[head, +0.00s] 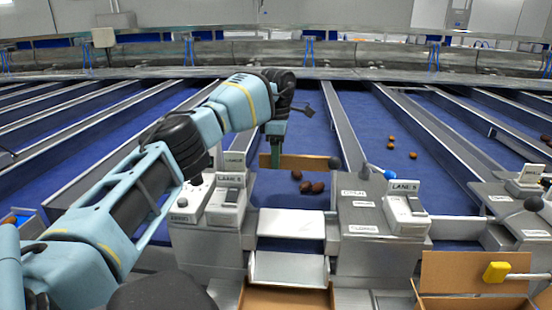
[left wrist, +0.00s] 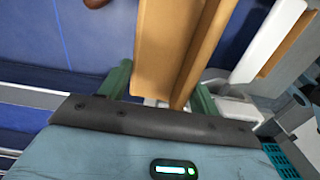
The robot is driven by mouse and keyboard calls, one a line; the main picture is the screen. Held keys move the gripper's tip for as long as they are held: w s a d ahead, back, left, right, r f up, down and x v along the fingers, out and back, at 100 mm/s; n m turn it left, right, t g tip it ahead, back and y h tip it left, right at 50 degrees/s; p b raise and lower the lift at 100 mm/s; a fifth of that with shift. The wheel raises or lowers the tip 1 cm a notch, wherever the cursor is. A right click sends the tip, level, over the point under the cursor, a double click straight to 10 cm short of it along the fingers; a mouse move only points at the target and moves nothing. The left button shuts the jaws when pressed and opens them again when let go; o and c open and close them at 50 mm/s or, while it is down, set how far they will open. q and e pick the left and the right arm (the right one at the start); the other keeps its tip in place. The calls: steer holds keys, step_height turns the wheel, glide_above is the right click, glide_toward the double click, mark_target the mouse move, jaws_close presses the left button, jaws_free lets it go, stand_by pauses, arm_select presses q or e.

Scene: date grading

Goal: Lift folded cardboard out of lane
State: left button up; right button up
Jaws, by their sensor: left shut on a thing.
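The folded cardboard (head: 305,161) is a tan strip across the middle lane in the head view, just beyond the lane's near end. My left gripper (head: 276,148) reaches over from the left and is shut on its left part. In the left wrist view the cardboard (left wrist: 160,45) is a tan folded piece standing between the green fingers (left wrist: 160,90). Whether its lower edge touches the blue lane (head: 280,190) is hard to tell. My right gripper is not in view.
Several brown dates (head: 312,187) lie in the lane just in front of the cardboard. Metal dividers (head: 345,130) flank the lane. Control boxes (head: 385,210) and a silver chute (head: 290,265) stand at the near end. A cardboard box (head: 455,275) is at lower right.

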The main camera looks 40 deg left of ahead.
arm_select(q)
step_height(320, 180, up, 9)
stand_by(1.1)
